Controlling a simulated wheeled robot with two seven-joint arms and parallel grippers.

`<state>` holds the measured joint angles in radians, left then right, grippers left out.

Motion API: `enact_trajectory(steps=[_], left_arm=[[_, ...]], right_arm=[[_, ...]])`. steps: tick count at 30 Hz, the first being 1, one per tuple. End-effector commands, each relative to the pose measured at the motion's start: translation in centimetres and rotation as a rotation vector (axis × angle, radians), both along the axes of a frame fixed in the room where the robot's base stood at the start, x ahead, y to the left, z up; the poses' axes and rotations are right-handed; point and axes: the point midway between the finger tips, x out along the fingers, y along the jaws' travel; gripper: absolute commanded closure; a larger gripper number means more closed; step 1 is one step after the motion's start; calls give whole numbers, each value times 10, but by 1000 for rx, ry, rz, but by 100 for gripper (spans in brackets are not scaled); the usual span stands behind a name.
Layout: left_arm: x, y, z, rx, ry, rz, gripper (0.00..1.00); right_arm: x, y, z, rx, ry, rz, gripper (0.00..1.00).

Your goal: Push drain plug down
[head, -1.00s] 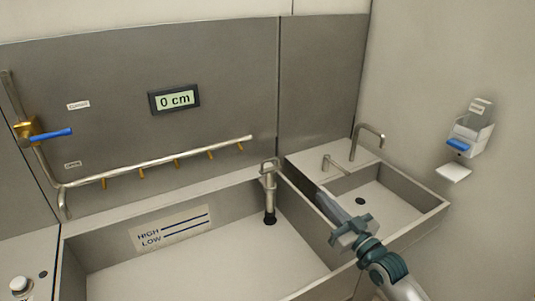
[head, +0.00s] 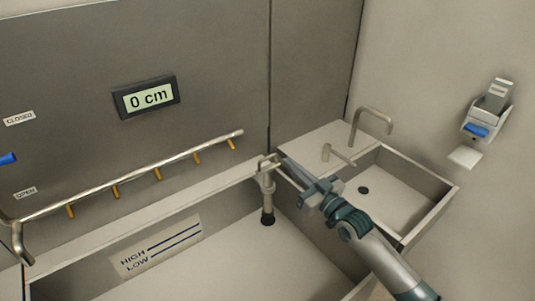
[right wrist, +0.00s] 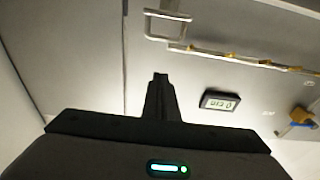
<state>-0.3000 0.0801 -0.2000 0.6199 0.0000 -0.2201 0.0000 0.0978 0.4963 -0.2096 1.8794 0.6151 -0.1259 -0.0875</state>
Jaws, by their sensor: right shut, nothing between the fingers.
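The drain plug (head: 267,195) is a grey upright post with a loop handle on top and a dark foot, standing at the right end of the large sink (head: 225,262). My right gripper (head: 288,165) is shut and empty, its fingertips close to the right of the plug's loop handle; I cannot tell if they touch. In the right wrist view, the shut fingers (right wrist: 160,85) point toward the wall, and the loop handle (right wrist: 168,25) shows above them. My left gripper is not in view.
A display (head: 147,97) reading 0 cm hangs on the back wall above a pipe with several nozzles (head: 160,172). A small sink (head: 400,200) with a tap (head: 370,118) lies at the right. A dispenser (head: 485,120) is on the right wall.

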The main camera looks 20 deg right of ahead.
Motion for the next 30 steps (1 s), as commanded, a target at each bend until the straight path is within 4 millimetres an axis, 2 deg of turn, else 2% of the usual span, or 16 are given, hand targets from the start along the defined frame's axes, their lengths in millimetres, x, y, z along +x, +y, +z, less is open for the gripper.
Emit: enact_trajectory(steps=[10, 16, 23, 30], left_arm=[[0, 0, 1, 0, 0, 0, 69], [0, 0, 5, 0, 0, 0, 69], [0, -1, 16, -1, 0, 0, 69], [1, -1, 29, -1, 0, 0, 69]], right_arm=[[1, 0, 0, 0, 0, 0, 100], [11, 3, 3, 0, -1, -1, 100], [38, 13, 9, 1, -1, -1, 100], [77, 28, 15, 0, 0, 0, 100]])
